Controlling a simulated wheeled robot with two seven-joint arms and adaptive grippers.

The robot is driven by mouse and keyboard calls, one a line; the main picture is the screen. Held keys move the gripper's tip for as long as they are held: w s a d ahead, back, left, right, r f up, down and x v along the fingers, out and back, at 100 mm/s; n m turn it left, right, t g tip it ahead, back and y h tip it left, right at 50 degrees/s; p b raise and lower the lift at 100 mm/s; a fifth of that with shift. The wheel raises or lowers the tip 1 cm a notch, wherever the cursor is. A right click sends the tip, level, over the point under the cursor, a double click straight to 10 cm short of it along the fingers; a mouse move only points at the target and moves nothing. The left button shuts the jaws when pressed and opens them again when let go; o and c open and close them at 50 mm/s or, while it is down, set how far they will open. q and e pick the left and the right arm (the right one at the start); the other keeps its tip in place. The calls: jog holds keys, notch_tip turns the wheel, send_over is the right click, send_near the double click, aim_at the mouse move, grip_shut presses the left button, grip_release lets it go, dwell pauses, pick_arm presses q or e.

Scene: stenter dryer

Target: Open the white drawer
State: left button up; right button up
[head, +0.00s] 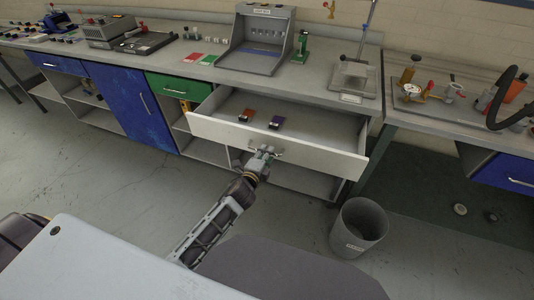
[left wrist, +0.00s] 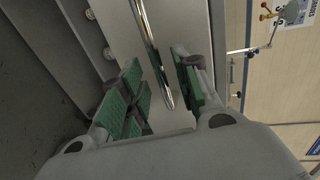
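The white drawer (head: 300,142) stands pulled far out under the bench in the head view. Its inside shows, with an orange item (head: 246,115) and a dark purple item (head: 276,122) on its floor. My left gripper (head: 264,154) is at the metal handle on the drawer's front. In the left wrist view the shiny handle bar (left wrist: 152,50) runs between the green-padded fingers of my left gripper (left wrist: 160,90). The fingers are apart, with gaps beside the bar. The gripper partly hides the handle in the head view. My right gripper is not in view.
A grey bin (head: 359,227) stands on the floor right of the drawer. A green drawer (head: 179,87) and a blue cabinet door (head: 133,105) are to the left, both shut. A grey booth (head: 257,40) and other devices stand on the bench. Floor left of my arm is clear.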

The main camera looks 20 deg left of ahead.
pick_arm(q)
jog(key=v, duration=1)
dwell(0.4)
jog(key=shift+f, duration=0.1)
dwell(0.6)
